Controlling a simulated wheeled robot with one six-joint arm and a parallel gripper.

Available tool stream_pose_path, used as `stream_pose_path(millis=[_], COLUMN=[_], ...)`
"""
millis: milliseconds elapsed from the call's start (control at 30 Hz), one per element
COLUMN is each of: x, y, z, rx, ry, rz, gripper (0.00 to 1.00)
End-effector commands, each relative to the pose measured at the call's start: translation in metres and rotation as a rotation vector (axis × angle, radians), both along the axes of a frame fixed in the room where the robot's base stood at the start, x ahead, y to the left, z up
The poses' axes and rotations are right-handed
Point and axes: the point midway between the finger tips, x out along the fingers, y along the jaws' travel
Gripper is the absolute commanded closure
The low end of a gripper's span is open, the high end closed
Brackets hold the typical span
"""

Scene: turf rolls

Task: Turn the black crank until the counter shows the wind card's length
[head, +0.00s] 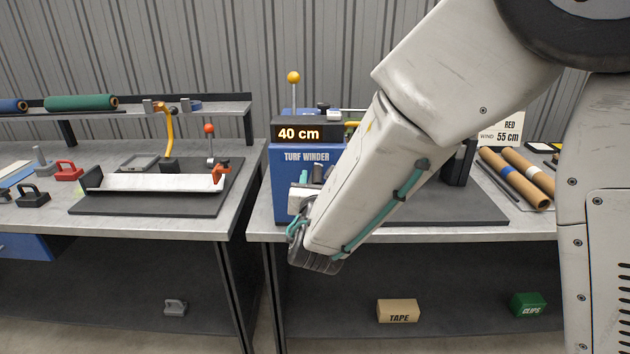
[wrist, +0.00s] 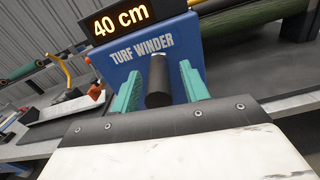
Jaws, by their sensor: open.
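The blue turf winder (head: 283,185) stands on the right bench. Its counter (head: 298,133) reads 40 cm; the reading also shows in the wrist view (wrist: 121,20). The wind card (head: 503,130), partly hidden behind my arm, reads RED, WIND 55 cm. The black crank handle (wrist: 158,82) points toward the wrist camera. My gripper (wrist: 160,76) is open, with one teal finger on each side of the handle. I cannot tell whether either finger touches it. In the head view my arm hides the crank and much of the winder's front.
Cardboard tubes (head: 518,176) lie at the bench's right. The left bench holds a dark mat (head: 140,205) with a white tray, plus red and black clamps. A TAPE box (head: 398,311) and green CLIPS box (head: 527,305) sit on the lower shelf.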

Motion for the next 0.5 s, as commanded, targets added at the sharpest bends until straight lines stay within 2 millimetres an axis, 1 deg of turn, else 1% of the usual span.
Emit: stream_pose_path(millis=[233, 267, 300, 367, 400, 467, 500], x=[0.0007, 0.0006, 0.0005, 0.0003, 0.0003, 0.0002, -0.0001], y=[0.002, 0.0021, 0.0023, 0.0026, 0.0027, 0.0029, 0.0079], z=[0.0001, 0.0, 0.0, 0.0001, 0.0002, 0.0002, 0.0], rx=[0.0, 0.0, 0.0, 0.0, 0.0, 0.001, 0.001], ry=[0.0, 0.0, 0.0, 0.0, 0.0, 0.0, 0.0], rz=[0.003, 0.003, 0.003, 0.003, 0.003, 0.004, 0.005], gripper=[0.55, 0.61, 0.72, 0.88, 0.99, 1.0, 1.0])
